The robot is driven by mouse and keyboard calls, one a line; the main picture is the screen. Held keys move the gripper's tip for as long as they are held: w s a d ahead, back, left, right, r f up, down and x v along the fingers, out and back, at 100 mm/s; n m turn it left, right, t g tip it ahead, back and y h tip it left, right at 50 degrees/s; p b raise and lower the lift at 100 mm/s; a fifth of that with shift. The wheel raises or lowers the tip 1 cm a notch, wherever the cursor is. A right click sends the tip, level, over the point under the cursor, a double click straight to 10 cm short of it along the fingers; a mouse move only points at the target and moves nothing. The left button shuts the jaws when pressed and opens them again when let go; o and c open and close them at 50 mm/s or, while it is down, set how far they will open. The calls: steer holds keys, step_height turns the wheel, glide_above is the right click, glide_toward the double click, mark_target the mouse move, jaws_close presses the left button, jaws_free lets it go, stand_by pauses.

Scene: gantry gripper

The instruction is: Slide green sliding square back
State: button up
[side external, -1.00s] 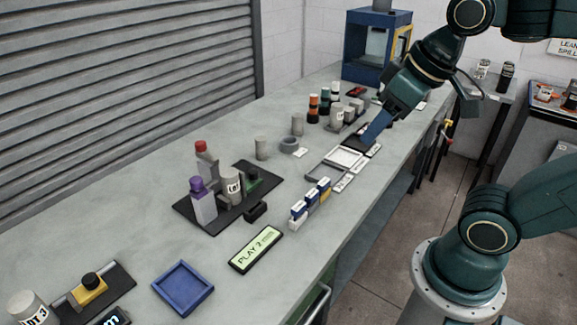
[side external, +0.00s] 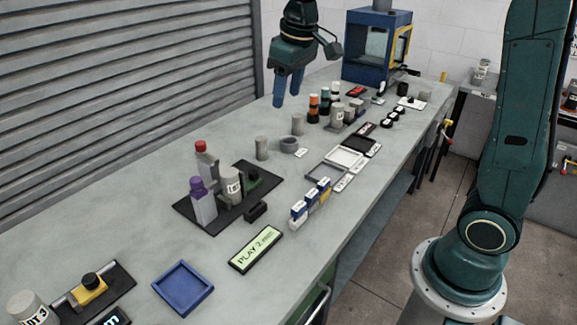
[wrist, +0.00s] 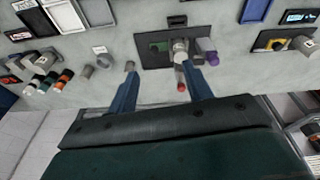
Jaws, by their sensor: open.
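A dark board (side external: 222,221) lies on the bench and carries a small green piece (side external: 252,181) at its back right, partly hidden by a grey pot with a label. In the wrist view the green piece (wrist: 157,46) shows on the left part of the board (wrist: 142,60). I take it to be the green sliding square; its exact shape is hard to see. My gripper (side external: 287,98) is high above the back of the bench, behind and to the right of the board. Its two blue fingers are apart and empty, also in the wrist view (wrist: 161,75).
A red-capped bottle (side external: 206,160), a purple-topped bottle (side external: 203,202) and the grey pot (side external: 230,186) stand on the board. A grey cylinder (side external: 261,149) and a grey ring (side external: 289,146) stand behind it. A blue tray (side external: 183,289) lies at the front.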

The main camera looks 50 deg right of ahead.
steer(key=w+d+f+g, duration=0.1)
steer(key=w+d+f, duration=0.1)
steer(key=w+f, duration=0.55)
steer(key=n+g, duration=0.1)
glide_above(254, 171)
step_height(254, 171, down, 8)
steer(key=shift+r, duration=0.2)
steer(key=shift+f, duration=0.1)
step_height(254, 171, down, 14)
steer(key=shift+r, duration=0.25)
